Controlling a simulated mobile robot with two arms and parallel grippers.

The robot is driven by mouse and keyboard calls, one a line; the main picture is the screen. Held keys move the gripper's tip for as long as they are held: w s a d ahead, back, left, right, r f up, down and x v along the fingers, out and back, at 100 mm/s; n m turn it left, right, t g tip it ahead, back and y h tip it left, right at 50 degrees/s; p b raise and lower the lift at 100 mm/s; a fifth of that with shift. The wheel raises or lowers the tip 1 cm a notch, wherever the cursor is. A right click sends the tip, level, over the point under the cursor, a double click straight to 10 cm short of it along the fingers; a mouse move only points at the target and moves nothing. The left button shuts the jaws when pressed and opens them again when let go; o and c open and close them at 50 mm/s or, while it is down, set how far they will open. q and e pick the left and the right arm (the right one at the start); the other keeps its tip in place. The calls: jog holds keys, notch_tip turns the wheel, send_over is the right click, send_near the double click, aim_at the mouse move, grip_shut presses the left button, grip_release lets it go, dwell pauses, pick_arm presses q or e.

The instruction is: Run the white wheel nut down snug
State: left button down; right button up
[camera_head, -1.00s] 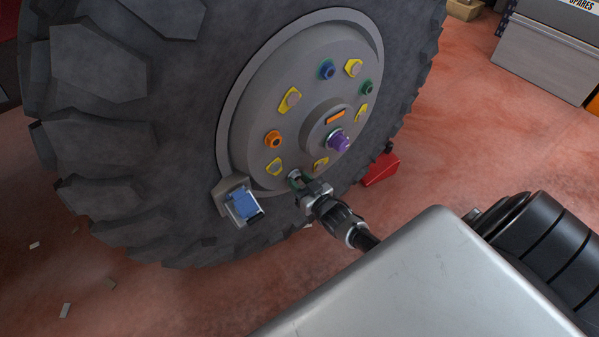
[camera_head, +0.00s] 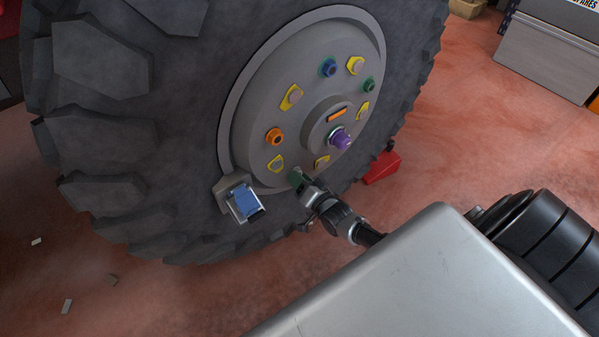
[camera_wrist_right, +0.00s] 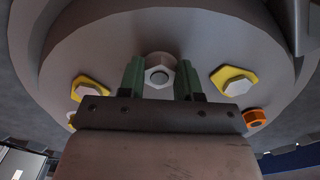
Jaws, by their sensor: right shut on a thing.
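The white wheel nut (camera_wrist_right: 160,76) is a pale hexagon low on the grey wheel hub (camera_head: 262,95), with a dark round centre. My right gripper (camera_head: 298,178) reaches the hub's lower edge in the head view and hides most of the nut there. In the right wrist view the green fingers of this gripper (camera_wrist_right: 160,80) stand on either side of the nut, shut on it. The nut sits against the hub face; its thread depth cannot be seen. My left gripper is not in view.
Blue (camera_head: 328,68), green (camera_head: 369,86) and orange (camera_head: 274,138) nuts sit around the hub, with yellow-backed bolts between them. A purple piece (camera_head: 342,141) sticks out near the centre. A blue-faced box (camera_head: 245,202) stands at the hub's lower left. A red block (camera_head: 381,168) is by the tyre.

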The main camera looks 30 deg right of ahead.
jog(key=shift+s+f+m, duration=0.2)
jog(key=shift+f+m, duration=0.05)
jog(key=shift+m, duration=0.05)
dwell(0.4)
jog(key=o, duration=0.9)
jog(key=shift+r, duration=0.15)
jog(key=shift+o, duration=0.2)
pick_arm(q)
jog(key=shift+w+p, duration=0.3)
jog(key=shift+p, duration=0.9)
pick_arm(e)
jog(key=s, duration=1)
jog(key=shift+s+d, duration=0.35)
jog(key=shift+d, duration=0.1)
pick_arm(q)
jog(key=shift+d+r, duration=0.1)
pick_arm(e)
jog(key=shift+a, duration=0.1)
